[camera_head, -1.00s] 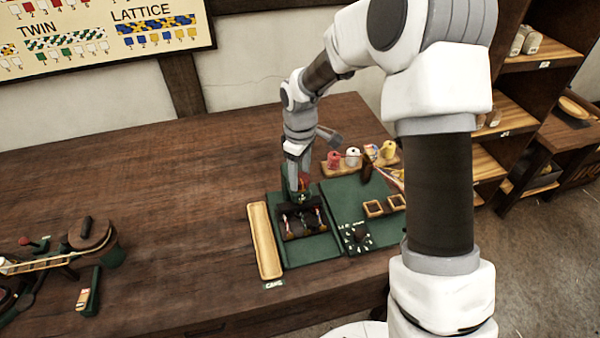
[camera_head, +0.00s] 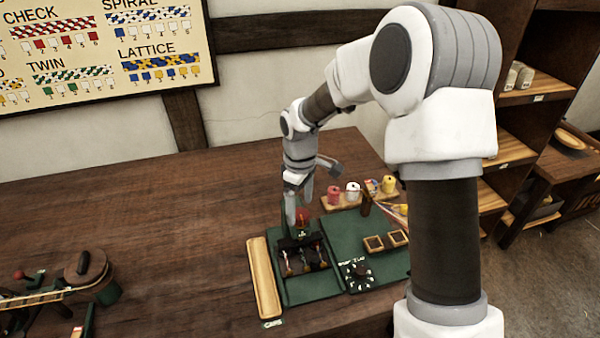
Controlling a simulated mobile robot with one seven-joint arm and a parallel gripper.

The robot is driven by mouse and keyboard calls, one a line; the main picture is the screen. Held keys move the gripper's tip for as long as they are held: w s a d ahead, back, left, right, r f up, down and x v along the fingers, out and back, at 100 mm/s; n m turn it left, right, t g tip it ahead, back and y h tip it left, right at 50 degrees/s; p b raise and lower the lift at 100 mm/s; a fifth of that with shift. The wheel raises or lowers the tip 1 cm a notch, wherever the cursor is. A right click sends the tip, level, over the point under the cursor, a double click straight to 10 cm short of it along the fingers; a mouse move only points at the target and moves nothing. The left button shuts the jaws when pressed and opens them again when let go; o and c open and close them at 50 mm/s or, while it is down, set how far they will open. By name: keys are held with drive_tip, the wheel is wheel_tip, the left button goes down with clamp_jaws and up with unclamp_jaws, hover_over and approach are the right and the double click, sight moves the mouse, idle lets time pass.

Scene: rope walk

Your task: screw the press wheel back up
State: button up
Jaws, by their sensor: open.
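The press (camera_head: 300,242) is a small dark frame on the left green board, with a dark crossbar and several coloured strands showing in front of it. A small red and green part (camera_head: 302,216) stands on top of the crossbar, where the wheel appears to be, though its shape is too small to make out. My gripper (camera_head: 298,208) points down at this part, its fingers open. One finger shows left of the red part and the other beside or behind it. I cannot tell whether they touch it.
A wooden tray (camera_head: 263,278) lies left of the press. Coloured spools (camera_head: 352,191) stand behind. A winding device (camera_head: 88,270) is at far left. The table's middle left is clear.

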sight(300, 214)
wheel_tip(300, 214, up, 15)
drive_tip(key=shift+r+p, duration=0.2)
drive_tip(key=shift+p, duration=0.1)
drive_tip(key=s+d+r+m+t, duration=0.1)
drive_tip(key=s+d+r+m, duration=0.25)
drive_tip(key=s, duration=0.25)
drive_tip(key=s+d+r+m+t, duration=0.2)
drive_tip(key=s+d+r, duration=0.15)
drive_tip(key=s, duration=0.25)
drive_tip(key=s+d+m+t, duration=0.1)
drive_tip(key=s+m, duration=0.2)
drive_tip(key=s, duration=0.3)
drive_tip(key=s+d+f+m+t, duration=0.1)
drive_tip(key=s+d+m, duration=0.1)
drive_tip(key=s, duration=0.5)
drive_tip(key=shift+m+t, duration=0.3)
drive_tip(key=shift+m, duration=0.15)
drive_tip(key=shift+d, duration=0.1)
